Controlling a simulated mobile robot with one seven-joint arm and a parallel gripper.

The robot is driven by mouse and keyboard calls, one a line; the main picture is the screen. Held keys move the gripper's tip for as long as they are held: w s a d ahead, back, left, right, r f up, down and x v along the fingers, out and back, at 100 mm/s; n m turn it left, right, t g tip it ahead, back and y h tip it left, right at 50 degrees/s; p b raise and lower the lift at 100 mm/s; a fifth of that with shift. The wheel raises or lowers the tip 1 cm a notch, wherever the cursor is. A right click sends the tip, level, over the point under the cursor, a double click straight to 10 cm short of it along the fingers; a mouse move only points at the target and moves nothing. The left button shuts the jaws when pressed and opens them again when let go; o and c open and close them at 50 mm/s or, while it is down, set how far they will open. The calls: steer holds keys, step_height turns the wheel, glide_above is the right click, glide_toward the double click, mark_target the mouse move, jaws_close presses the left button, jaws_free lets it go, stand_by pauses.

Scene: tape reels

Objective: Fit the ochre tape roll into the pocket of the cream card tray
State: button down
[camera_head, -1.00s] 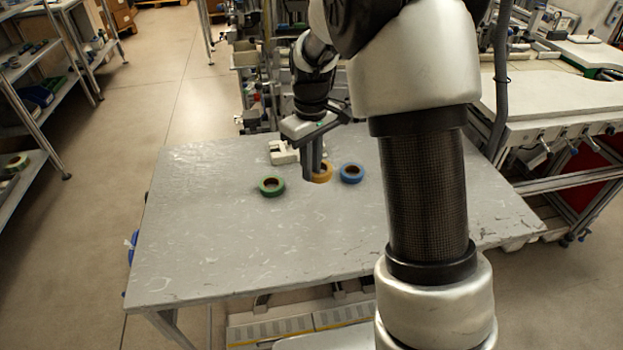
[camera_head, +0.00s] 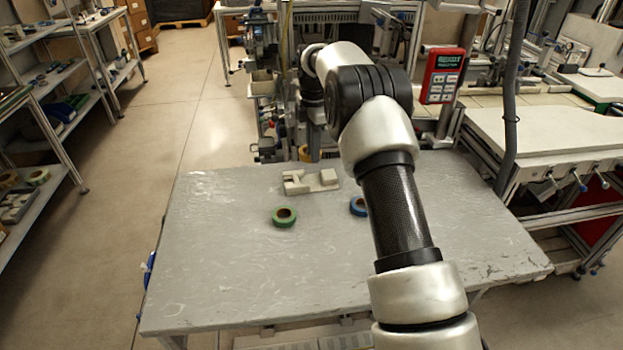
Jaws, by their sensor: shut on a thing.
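The cream card tray (camera_head: 297,188) lies at the back of the grey table. The detail of its pocket is too small to make out. My gripper (camera_head: 308,152) is shut on the ochre tape roll (camera_head: 303,154). It holds the roll up, above and behind the tray in the picture, apart from the tray. The fingers are small and dark against the machinery, and part of the roll is hidden by them.
A green tape roll (camera_head: 284,217) lies on the table in front of the tray. A blue tape roll (camera_head: 357,206) lies to its right, partly hidden by my arm. The left and front of the table (camera_head: 235,270) are clear. Machinery stands behind the table.

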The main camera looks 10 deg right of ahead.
step_height(320, 180, down, 9)
steer(key=shift+f+b, duration=0.1)
steer(key=shift+b, duration=0.25)
steer(key=shift+f, duration=0.35)
steer(key=c, duration=1.8)
jaws_free()
steer(key=shift+o, duration=0.2)
